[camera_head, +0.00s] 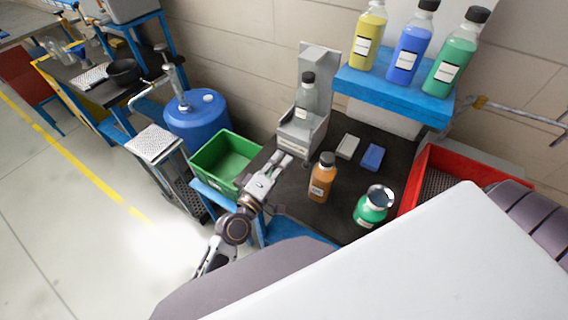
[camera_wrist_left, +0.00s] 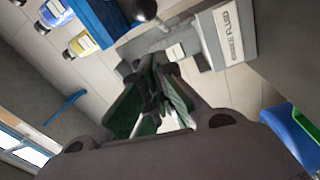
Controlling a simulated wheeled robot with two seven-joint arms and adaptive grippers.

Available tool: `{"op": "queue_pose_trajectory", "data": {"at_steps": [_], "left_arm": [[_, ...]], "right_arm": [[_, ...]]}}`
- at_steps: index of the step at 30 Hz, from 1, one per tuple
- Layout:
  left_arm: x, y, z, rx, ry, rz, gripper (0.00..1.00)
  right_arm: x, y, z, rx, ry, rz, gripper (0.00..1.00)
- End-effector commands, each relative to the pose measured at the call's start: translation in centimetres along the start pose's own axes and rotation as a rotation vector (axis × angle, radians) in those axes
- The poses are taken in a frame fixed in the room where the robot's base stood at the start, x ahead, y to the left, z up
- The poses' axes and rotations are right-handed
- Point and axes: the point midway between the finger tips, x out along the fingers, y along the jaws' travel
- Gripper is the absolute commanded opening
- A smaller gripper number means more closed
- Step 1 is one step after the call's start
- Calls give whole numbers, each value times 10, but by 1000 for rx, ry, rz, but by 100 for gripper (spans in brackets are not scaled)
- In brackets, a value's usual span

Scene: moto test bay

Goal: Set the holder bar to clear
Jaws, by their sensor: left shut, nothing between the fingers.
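The grey holder (camera_head: 318,75) stands at the back of the dark bench, with a clear bottle (camera_head: 307,95) with a dark cap in it. My left gripper (camera_head: 284,158) is just in front and left of the holder's base, with its fingers shut and empty. In the left wrist view the holder (camera_wrist_left: 235,38) is beyond the fingers (camera_wrist_left: 155,80), with printed lettering on its side. A dark round knob (camera_wrist_left: 145,9) shows at the top of that view; I cannot tell whether it belongs to the bar. The bar's setting cannot be made out. My right gripper is not in view.
An orange bottle (camera_head: 322,178) and a green round bottle (camera_head: 371,206) stand on the bench right of my gripper. A green crate (camera_head: 222,158) is on the left and a red tray (camera_head: 440,165) on the right. A blue shelf (camera_head: 393,92) holds several bottles.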

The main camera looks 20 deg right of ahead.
Motion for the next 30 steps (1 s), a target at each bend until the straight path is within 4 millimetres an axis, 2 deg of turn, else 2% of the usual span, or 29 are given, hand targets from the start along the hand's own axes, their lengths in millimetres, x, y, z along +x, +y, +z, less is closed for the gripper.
{"op": "queue_pose_trajectory", "data": {"at_steps": [2, 13, 19, 30], "left_arm": [[1, 0, -5, 1, 4, 0, 0], [-22, 2, 7, 0, 6, 0, 0], [-41, 2, 16, 1, 6, -1, 0], [-77, 5, 34, 2, 5, -1, 0]], "right_arm": [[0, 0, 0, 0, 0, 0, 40], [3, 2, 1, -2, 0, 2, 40], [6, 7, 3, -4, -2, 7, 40], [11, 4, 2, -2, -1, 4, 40]]}}
